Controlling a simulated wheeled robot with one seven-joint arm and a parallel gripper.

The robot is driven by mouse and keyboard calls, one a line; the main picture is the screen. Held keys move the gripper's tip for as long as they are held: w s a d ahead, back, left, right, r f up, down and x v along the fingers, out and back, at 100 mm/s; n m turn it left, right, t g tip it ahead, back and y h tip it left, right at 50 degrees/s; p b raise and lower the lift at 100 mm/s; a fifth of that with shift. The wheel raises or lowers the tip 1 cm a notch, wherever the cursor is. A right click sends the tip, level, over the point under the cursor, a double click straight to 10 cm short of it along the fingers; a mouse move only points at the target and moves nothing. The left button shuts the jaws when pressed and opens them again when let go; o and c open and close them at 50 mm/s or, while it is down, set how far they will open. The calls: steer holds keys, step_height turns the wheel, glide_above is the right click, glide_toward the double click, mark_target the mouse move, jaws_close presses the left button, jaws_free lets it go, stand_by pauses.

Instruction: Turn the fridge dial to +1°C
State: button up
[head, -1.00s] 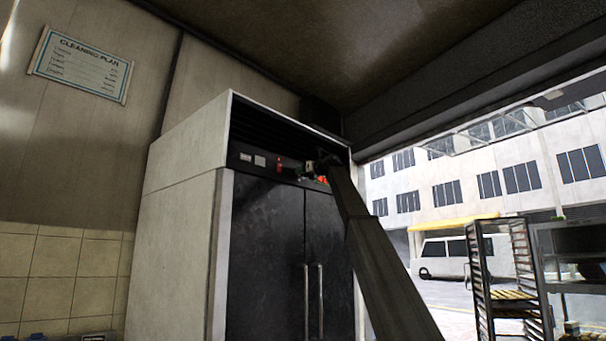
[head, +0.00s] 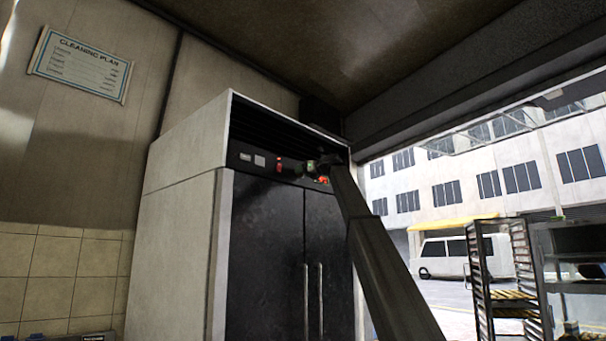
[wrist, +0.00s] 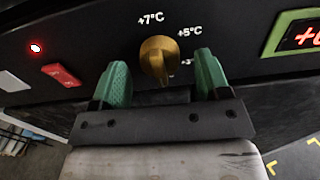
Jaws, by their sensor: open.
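The fridge dial (wrist: 158,58) is a round brass knob on the black control panel in the wrist view. The labels +7°C and +5°C show above and to its right, and a third label is partly hidden by a finger. My gripper (wrist: 160,75) is open, with one green finger on each side of the dial and gaps visible between them. In the head view my gripper (head: 312,170) is at the panel near the top of the fridge (head: 180,215). The dial is too small to make out there.
In the wrist view a red light (wrist: 36,48) and a red switch (wrist: 61,75) are left of the dial. A green-framed display (wrist: 300,36) with red digits is at the right, partly cut off. The dark fridge doors (head: 270,255) are closed below the panel.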

steer(key=v, duration=0.9)
steer(key=shift+s+d, duration=0.3)
